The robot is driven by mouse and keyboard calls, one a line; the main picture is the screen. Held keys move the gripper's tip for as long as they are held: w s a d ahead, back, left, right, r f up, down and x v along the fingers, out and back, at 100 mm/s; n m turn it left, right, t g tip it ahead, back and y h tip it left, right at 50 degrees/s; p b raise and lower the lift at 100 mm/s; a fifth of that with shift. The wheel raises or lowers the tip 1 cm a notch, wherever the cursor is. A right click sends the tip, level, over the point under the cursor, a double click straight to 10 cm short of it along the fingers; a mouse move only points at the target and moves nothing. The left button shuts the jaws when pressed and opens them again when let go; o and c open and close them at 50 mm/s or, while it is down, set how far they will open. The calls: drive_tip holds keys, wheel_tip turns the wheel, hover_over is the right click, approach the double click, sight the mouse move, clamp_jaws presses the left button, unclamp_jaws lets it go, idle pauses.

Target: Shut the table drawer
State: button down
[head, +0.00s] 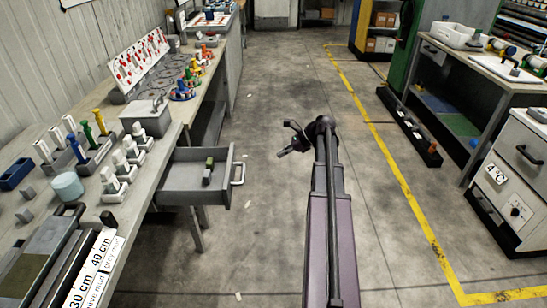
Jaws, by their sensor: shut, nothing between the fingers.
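The table drawer (183,193) is pulled out from under the workbench at the left. It is a grey open box with a pale bar handle (238,173) on its front, which faces right. A small green and dark object (208,171) lies inside it. My gripper (284,139) is shut and empty, at the end of my arm in the middle of the view. It is in the air to the right of and beyond the drawer handle, apart from it. The fingers are small and dark at this distance.
The workbench (172,142) carries racks of coloured tools, white bottles and a grey box. Open floor (263,225) lies right of the drawer. A yellow floor line (389,170) runs along the right, with a table (500,68) and a white cabinet (510,165) beyond it.

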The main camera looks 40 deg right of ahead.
drive_tip(key=w+a+r+b+x, duration=0.1)
drive_tip(key=b+x, duration=0.4)
drive_tip(key=x, duration=0.7)
drive_tip(key=shift+a+r, duration=0.25)
drive_tip(key=shift+r, duration=0.4)
